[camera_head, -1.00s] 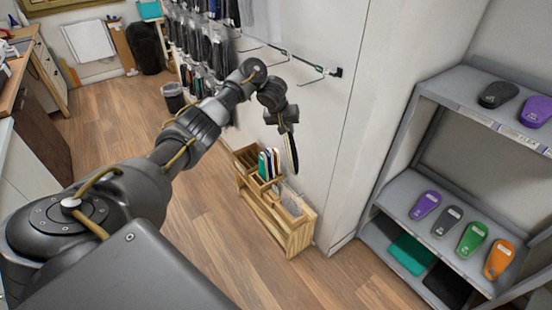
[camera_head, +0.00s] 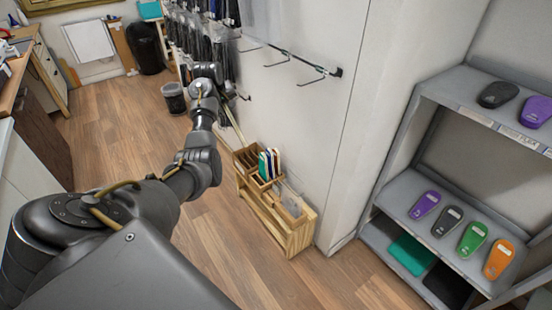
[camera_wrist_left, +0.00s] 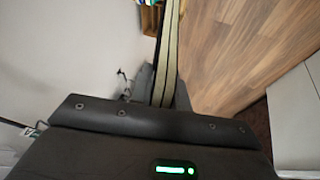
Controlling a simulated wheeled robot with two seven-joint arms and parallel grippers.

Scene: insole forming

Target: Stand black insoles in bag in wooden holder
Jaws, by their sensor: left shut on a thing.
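The wooden holder (camera_head: 287,236) stands on the floor against the white wall, with several coloured flat pieces upright in its middle slots. My left gripper (camera_head: 226,96) is beyond and above the holder's far left end. It is shut on the bagged insoles (camera_head: 235,122), seen nearly edge-on as a thin pale-and-dark strip, hanging tilted with the low end near the holder's far end. In the left wrist view the insoles (camera_wrist_left: 168,55) show as pale bands with dark edges between the fingers. The holder's edge (camera_wrist_left: 150,20) shows at the top there. I cannot tell whether they touch it. My right gripper is out of view.
Wall hooks (camera_head: 318,75) with black bagged goods (camera_head: 215,50) hang above and behind the gripper. A grey shelf (camera_head: 400,190) with coloured insoles stands at the right. A bin (camera_head: 174,98) stands at the back. The wooden floor (camera_head: 120,150) at left is clear.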

